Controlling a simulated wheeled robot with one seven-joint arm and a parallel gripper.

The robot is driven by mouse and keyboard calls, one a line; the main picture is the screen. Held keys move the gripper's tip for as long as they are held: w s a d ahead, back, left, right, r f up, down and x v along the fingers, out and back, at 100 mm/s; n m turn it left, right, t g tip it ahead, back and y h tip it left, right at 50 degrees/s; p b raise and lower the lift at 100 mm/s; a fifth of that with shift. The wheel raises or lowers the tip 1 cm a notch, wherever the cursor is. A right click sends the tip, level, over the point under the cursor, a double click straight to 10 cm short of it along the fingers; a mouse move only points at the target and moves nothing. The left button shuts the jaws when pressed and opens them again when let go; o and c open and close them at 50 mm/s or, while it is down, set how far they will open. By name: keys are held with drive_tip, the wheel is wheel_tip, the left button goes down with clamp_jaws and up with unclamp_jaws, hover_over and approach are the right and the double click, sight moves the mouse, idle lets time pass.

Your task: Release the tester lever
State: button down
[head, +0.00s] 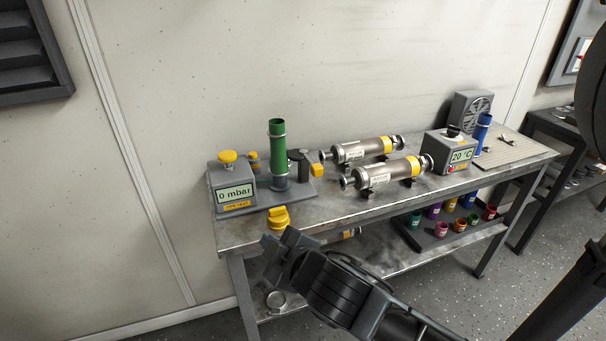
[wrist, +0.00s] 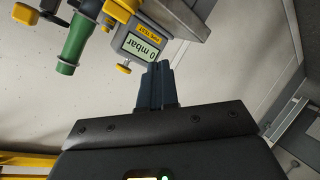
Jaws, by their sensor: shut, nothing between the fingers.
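The tester (head: 235,195) is a grey box at the left end of the bench, with a display reading 0 mbar and a yellow knob (head: 227,157) on top. Its display also shows upside down in the wrist view (wrist: 143,48). A green hose (head: 277,150) stands upright on the tester's base; it is at upper left in the wrist view (wrist: 76,45). Right of it is a dark clamp with a yellow-ended lever (head: 317,170). My gripper (head: 283,241) is shut and empty, in front of the bench edge; its fingers (wrist: 156,84) touch nothing I can make out.
A yellow cap (head: 278,217) sits at the bench's front edge near my gripper. Two metal cylinders (head: 385,175) lie on stands to the right. A 20 °C box (head: 449,151) and a blue hose (head: 482,134) stand further right. Several coloured cups are on the lower shelf.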

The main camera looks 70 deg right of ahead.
drive_tip(key=w+d+r+m+g+h+b, duration=0.2)
drive_tip(key=w+d+r+m+g+h, duration=0.25)
drive_tip(key=d, duration=0.55)
wheel_tip(320, 180, up, 8)
drive_tip(key=d+m+g+y+b, duration=0.1)
drive_tip(key=m+g+y+b, duration=0.1)
drive_tip(key=m+g+y, duration=0.3)
drive_tip(key=shift+w+d+m+g+b, duration=0.2)
drive_tip(key=shift+d+m+g+b, duration=0.2)
drive_tip(key=shift+m+g, duration=1.15)
drive_tip(key=s+d+f+b, duration=0.1)
drive_tip(key=s+d+f, duration=0.3)
drive_tip(key=d+f, duration=0.4)
drive_tip(key=shift+d, duration=0.3)
drive_tip(key=shift+s, duration=0.1)
drive_tip(key=shift+s+d, duration=0.1)
